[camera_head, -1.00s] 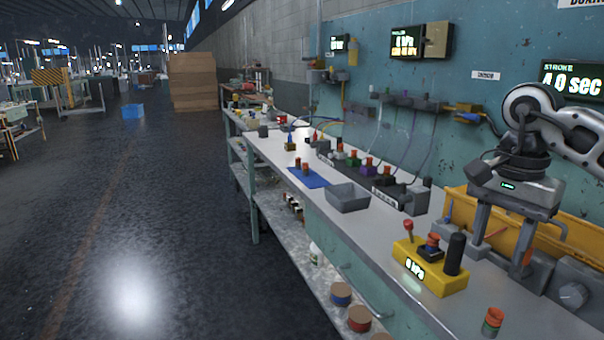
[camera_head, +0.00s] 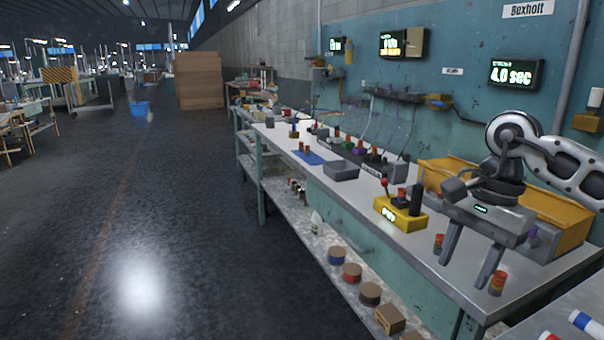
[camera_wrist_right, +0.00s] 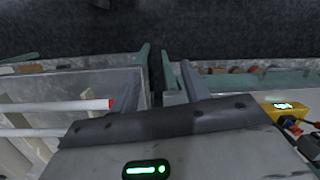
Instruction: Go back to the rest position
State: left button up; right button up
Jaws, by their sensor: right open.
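My right gripper (camera_head: 462,274) is open and empty, with its two fingers apart and pointing down near the front edge of the bench (camera_head: 405,248). In the right wrist view the gripper (camera_wrist_right: 170,75) has nothing between its fingers, with dark floor beyond and the gap between two benches below. I cannot tell whether the gripper touches either. My left gripper is out of view.
A yellow control box (camera_head: 401,214) with a red knob and a black post stands on the bench. Behind my right arm is a yellow bin (camera_head: 565,208). Open floor is at left.

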jog(key=s+a+f+m+t+y, duration=0.1)
jog(key=s+a+m+y, duration=0.3)
jog(key=a+m+y, duration=0.75)
jog(key=s+a+f+m+t+y, duration=0.2)
jog(key=s+a+m+y, duration=0.35)
jog(key=a, duration=0.85)
jog(key=w+d+f+m+t+h, duration=0.1)
jog(key=d+f+m+t+h, duration=0.45)
jog(key=m, duration=0.95)
jog(key=w+d+f+m+t+h, duration=0.25)
jog(key=f+m+t+h, duration=0.4)
jog(key=m, duration=0.85)
jog(key=s+d+f+m+g+h, duration=0.2)
jog(key=s+d+f+m, duration=0.1)
jog(key=s+f+m, duration=0.2)
jog(key=s+d+f+m+g+h, duration=0.1)
jog(key=s+d+f+m, duration=0.3)
jog(key=f, duration=0.6)
jog(key=s+m+g, duration=0.1)
jog(key=s+m, duration=0.1)
jog(key=s, duration=0.1)
jog(key=shift+s+f+h, duration=0.25)
jog(key=shift+s+h, duration=0.1)
jog(key=shift+h, duration=0.05)
